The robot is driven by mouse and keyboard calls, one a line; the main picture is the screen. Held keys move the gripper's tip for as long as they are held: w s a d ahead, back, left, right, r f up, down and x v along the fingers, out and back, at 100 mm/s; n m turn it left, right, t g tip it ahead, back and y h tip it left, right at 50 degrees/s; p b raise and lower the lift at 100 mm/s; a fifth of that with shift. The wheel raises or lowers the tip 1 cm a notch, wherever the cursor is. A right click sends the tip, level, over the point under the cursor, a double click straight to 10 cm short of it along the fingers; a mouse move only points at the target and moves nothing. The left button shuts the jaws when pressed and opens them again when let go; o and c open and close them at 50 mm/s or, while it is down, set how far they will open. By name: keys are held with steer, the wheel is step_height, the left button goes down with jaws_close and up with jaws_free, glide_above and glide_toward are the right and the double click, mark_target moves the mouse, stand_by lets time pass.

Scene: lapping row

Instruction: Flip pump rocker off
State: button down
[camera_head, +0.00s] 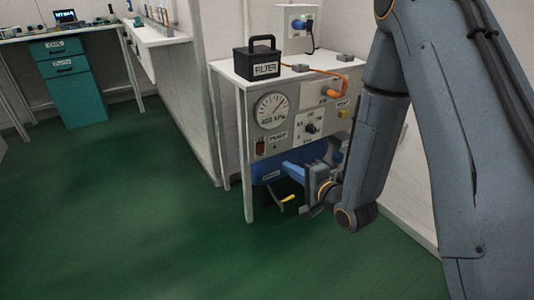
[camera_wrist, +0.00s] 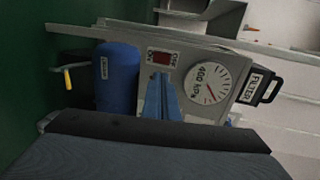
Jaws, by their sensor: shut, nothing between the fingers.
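The pump rocker is a small red switch (camera_head: 260,146) at the lower left of the grey panel (camera_head: 281,146), below the gauge. The red switch (camera_wrist: 161,58) also shows in the wrist view, just beyond my fingertips, with small lettering around it. Which side of it is pressed is too small to tell. My gripper (camera_head: 287,166) is shut and empty, in front of the panel, lower and to the right of the rocker. Its blue fingers (camera_wrist: 158,77) point at the rocker in the wrist view. I cannot tell whether they touch the panel.
A round pressure gauge (camera_head: 272,110) and a black knob (camera_head: 312,128) are on the panel. A blue tank (camera_head: 268,172) with a yellow-handled lever (camera_head: 288,198) is below. A black FILTER box (camera_head: 257,61) stands on top. Green floor (camera_head: 120,210) is clear to the left.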

steer(key=b, duration=0.5)
glide_toward(262, 146)
steer(key=x, duration=0.2)
steer(key=f+x, duration=0.1)
steer(key=x, duration=0.2)
steer(key=shift+s, duration=0.2)
steer(key=shift+w+a+r, duration=0.25)
steer(key=shift+w+a, duration=0.2)
steer(key=shift+w, duration=0.15)
steer(key=shift+d, duration=0.1)
